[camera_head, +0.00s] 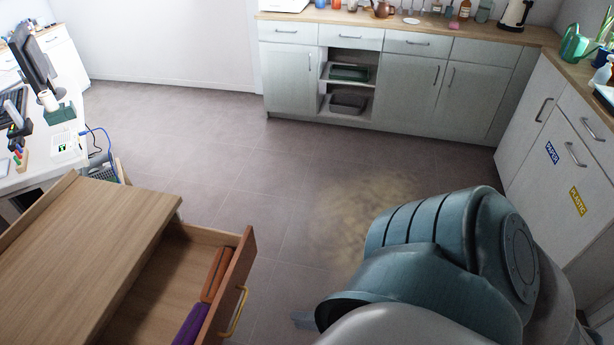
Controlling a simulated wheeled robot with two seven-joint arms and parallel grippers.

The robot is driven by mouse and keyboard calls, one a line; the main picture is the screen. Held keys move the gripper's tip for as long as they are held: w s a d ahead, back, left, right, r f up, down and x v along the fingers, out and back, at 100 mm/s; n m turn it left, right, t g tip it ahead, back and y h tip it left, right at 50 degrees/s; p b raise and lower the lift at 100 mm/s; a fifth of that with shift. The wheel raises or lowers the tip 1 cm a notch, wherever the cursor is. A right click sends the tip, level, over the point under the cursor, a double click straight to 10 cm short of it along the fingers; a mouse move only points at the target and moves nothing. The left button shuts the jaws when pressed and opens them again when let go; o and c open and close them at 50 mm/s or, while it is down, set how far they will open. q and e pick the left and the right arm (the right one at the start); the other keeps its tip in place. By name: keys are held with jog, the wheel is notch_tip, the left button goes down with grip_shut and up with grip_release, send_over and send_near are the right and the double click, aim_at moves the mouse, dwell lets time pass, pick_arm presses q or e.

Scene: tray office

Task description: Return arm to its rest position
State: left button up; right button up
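My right arm fills the lower right of the head view, its teal and grey links bent close to the camera. Only a small grey-blue part of what looks like my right gripper (304,320) shows past the arm's left edge. The rest of it is hidden behind the arm, so I cannot tell if it is open or shut, or whether it holds anything. My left arm and gripper are not in view.
A wooden cabinet (90,235) at lower left has an open drawer (236,270) with orange-brown and purple items inside. A white desk (45,150) stands left. White kitchen cabinets (405,85) line the back and right.

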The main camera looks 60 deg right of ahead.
jog(key=shift+s+d+r, duration=0.1)
jog(key=shift+s, duration=0.1)
dwell(0.6)
jog(key=s+a+f+m+g+h, duration=0.15)
jog(key=f+m, duration=0.35)
jog(key=f, duration=0.5)
jog(key=s+a+f+m+g+h, duration=0.1)
jog(key=a+f+m+g+h, duration=0.15)
jog(key=f+m, duration=0.45)
jog(key=s+a+f+m+g+h, duration=0.1)
jog(key=s+f+m+g, duration=0.15)
jog(key=f, duration=0.95)
jog(key=s+a+f+m+g, duration=0.4)
jog(key=a+f+m, duration=0.1)
jog(key=a+f, duration=0.2)
jog(key=shift+s+f, duration=0.3)
jog(key=shift+f, duration=0.05)
